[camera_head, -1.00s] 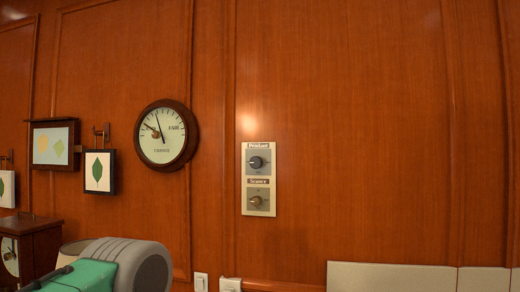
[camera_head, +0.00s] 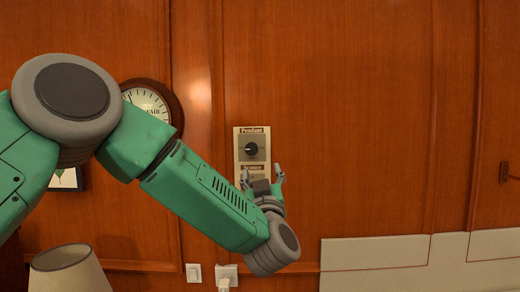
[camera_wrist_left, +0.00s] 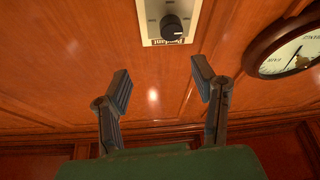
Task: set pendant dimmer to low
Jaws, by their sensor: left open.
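The pendant dimmer (camera_head: 251,149) is a round black knob on a grey square under the label "Pendant", on a pale wall plate (camera_head: 238,141). In the left wrist view the same knob (camera_wrist_left: 172,27) appears upside down at the top, beyond the fingertips. My left gripper (camera_head: 262,173) is open and empty, just below the pendant knob in the head view, in front of the lower "Sconce" control, which it mostly hides. In the left wrist view the left gripper's fingers (camera_wrist_left: 163,78) are spread and apart from the knob. My right gripper is out of view.
A round clock (camera_head: 150,103) hangs left of the plate, partly behind my left arm. A lamp shade (camera_head: 66,271) stands at lower left. A light switch (camera_head: 194,273) and an outlet (camera_head: 227,272) sit below.

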